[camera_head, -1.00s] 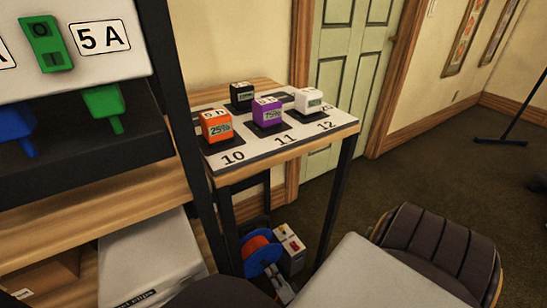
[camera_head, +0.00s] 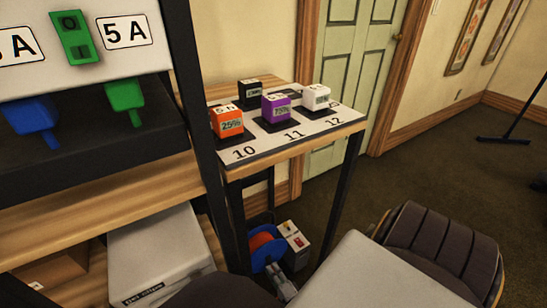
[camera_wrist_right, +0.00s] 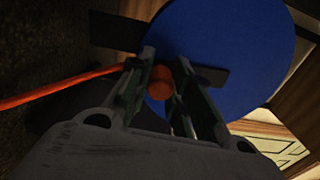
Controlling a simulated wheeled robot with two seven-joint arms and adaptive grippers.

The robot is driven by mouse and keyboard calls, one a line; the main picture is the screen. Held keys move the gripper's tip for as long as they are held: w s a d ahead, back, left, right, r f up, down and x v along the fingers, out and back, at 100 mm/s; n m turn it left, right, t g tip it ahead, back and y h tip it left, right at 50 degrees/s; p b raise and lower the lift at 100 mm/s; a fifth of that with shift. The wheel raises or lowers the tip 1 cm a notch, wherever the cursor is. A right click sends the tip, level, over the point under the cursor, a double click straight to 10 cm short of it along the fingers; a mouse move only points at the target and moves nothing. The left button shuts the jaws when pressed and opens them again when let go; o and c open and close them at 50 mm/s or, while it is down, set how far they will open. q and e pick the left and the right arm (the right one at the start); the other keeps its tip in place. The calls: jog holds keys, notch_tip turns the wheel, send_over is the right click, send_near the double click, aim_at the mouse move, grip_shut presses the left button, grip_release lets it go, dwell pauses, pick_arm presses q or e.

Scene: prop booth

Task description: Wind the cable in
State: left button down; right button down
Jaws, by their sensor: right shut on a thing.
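The cable reel has a blue disc (camera_head: 258,263) with orange cable (camera_head: 260,240) wound on it, low under the small numbered table. In the right wrist view, the blue disc (camera_wrist_right: 245,40) fills the upper right. A round orange knob (camera_wrist_right: 160,83) shows in front of it, and a length of orange cable (camera_wrist_right: 60,91) runs off to the left. My right gripper (camera_wrist_right: 166,62) has its fingers on both sides of the knob and is shut on it. In the head view, my right gripper (camera_head: 280,276) is partly hidden at the reel. My left gripper is not in view.
A grey box (camera_head: 298,240) with small buttons stands beside the reel. The table (camera_head: 300,136) above holds several coloured cubes, with black legs around the reel. A shelf rack (camera_head: 90,200) stands at left, and a dark padded seat (camera_head: 440,250) at lower right.

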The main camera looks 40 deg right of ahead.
jog(key=c, duration=1.3)
grip_release()
jog(key=shift+o, duration=0.2)
jog(key=shift+r, duration=0.65)
